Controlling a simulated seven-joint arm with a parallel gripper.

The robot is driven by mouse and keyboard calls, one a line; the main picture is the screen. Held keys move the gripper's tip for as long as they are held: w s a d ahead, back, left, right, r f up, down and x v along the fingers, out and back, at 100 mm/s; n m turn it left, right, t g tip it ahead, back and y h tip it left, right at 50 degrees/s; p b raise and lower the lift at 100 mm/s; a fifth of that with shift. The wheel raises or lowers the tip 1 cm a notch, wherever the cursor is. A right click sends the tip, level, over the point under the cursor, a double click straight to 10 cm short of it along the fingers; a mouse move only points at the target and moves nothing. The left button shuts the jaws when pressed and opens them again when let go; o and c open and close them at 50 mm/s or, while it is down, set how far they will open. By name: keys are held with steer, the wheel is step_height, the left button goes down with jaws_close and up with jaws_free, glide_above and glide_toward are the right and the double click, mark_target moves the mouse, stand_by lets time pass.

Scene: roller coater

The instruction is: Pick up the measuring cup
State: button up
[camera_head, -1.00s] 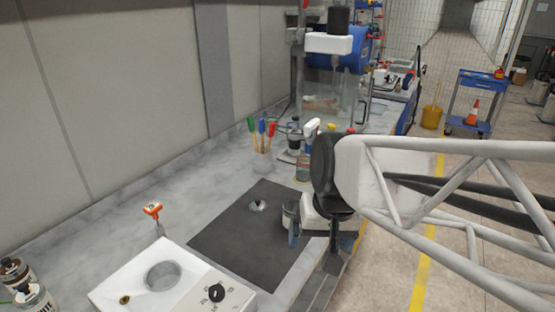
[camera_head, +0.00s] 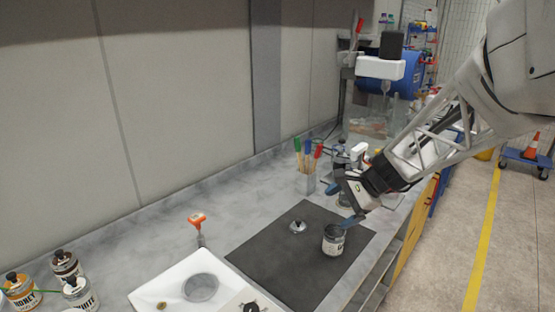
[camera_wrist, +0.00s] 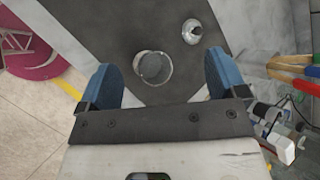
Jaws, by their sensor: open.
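No object is clearly marked as a measuring cup. A round grey cup-like vessel or recess (camera_head: 200,287) shows in the white unit (camera_head: 172,283) at the bottom of the head view; I cannot tell which it is. An open, labelled tin (camera_head: 333,240) stands upright on the dark mat (camera_head: 285,270). My gripper (camera_head: 343,203) is open and empty, with blue fingers just above the tin. In the wrist view the tin's open mouth (camera_wrist: 153,67) lies between and slightly beyond the spread fingertips (camera_wrist: 160,77), apart from both. The tin's inside looks grey.
A silver lid with a dark knob (camera_head: 297,227) lies on the mat beside the tin. An orange-handled tool (camera_head: 198,222) and a holder with coloured-handled tools (camera_head: 307,180) stand on the worktop (camera_head: 270,200). The back left worktop is clear.

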steer(key=w+d+f+m+t, duration=0.2)
steer(key=w+d+f+m, duration=0.2)
steer(key=w+d, duration=0.2)
steer(key=w+d+f+m+t+y, duration=0.1)
steer(key=w+d+f+m+t, duration=0.1)
steer(key=w+d+f+m, duration=0.3)
steer(key=w+d+f+m+t+y, duration=0.1)
steer(key=w+d+f+m, duration=0.3)
steer(key=w, duration=0.6)
steer(key=shift+w+d+f+m+t, duration=0.15)
steer(key=shift+d+t, duration=0.3)
steer(key=shift+d, duration=0.25)
steer(key=shift+w+d+f+m+t, duration=0.1)
steer(key=shift+d+m+t, duration=0.05)
steer(key=shift+d+t, duration=0.4)
steer(key=shift+x, duration=1.25)
steer(key=shift+x, duration=2.6)
